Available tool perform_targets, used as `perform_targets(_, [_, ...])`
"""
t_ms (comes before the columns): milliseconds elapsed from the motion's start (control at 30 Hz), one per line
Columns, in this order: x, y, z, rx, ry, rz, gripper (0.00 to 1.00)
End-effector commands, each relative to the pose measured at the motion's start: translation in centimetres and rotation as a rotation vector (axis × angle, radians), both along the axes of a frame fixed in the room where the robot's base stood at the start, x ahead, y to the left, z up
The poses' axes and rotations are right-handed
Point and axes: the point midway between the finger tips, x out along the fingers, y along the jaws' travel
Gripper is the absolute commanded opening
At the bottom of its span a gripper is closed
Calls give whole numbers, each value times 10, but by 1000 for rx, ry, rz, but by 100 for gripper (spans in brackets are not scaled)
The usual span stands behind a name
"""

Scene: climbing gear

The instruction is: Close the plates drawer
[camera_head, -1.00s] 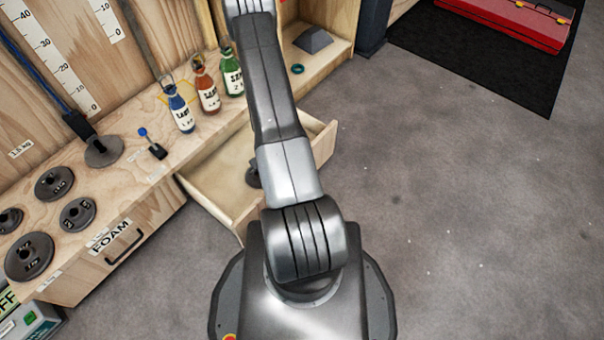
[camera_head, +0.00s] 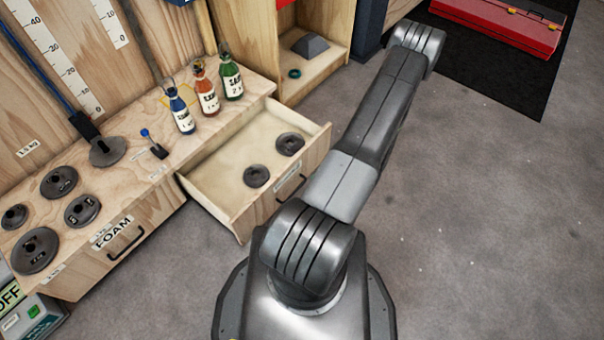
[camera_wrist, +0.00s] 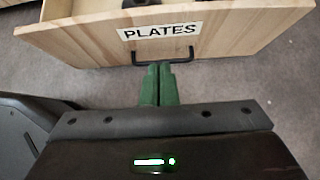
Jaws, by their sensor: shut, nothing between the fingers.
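The plates drawer (camera_head: 248,222) is pulled out of the wooden bench in the head view, with two dark round plates (camera_head: 257,176) (camera_head: 289,144) lying inside. In the wrist view its wooden front (camera_wrist: 230,32) carries a "PLATES" label, with a dark bar handle (camera_wrist: 165,60) below the label. My gripper (camera_wrist: 160,72) has green fingers that are together and empty. Their tips are close to the handle, in front of the drawer; I cannot tell if they touch it. In the head view the gripper itself is not visible, only my arm.
The FOAM drawer (camera_head: 105,258) beside it is shut. Several weights and three labelled bottles (camera_head: 208,92) stand on the bench top (camera_head: 150,190). A wooden cubby (camera_head: 318,75) stands behind. Grey floor (camera_head: 480,200) is open to the right; a red case (camera_head: 500,22) lies on a black mat.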

Motion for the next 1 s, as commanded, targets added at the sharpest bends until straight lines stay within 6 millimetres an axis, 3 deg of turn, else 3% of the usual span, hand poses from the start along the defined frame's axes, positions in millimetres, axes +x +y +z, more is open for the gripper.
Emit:
perform_targets(500, [41, 59, -69, 0, 0, 6, 0])
perform_targets(733, [59, 83, -67, -1, 0, 6, 0])
perform_targets(1000, [65, 91, -66, -1, 1, 3, 0])
